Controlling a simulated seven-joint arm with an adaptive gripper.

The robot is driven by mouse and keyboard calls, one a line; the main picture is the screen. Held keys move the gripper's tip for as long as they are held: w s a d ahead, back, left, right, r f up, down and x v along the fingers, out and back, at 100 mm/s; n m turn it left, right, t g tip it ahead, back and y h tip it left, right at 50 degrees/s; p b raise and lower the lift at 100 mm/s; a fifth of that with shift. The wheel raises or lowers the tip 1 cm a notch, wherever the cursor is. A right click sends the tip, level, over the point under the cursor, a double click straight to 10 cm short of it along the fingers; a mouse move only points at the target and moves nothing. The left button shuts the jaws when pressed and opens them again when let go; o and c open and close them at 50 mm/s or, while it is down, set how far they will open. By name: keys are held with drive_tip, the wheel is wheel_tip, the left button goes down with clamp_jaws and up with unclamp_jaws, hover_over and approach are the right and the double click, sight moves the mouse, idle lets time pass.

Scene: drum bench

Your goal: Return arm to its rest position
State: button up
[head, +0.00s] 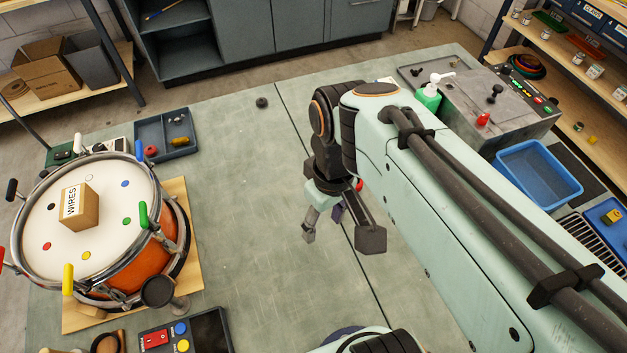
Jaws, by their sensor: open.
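My arm reaches in from the lower right of the head view and extends over the bench (260,270). My gripper (337,234) hangs at the arm's far end, above the middle of the bench. Its fingers are spread apart and I see nothing held between them. The arm and wrist hide part of the bench behind them.
An orange drum (140,268) stands at left with a WIRES box (84,212) on its white head. A dark divided tray (152,152) lies behind it. A blue bin (538,172) and a grey control box (500,110) stand at right. The bench's middle is mostly clear.

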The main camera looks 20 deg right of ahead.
drive_tip(key=s+a+f+m, duration=0.1)
drive_tip(key=s+a+m, duration=0.1)
drive_tip(key=s, duration=0.4)
drive_tip(key=shift+s, duration=0.4)
idle(0.7)
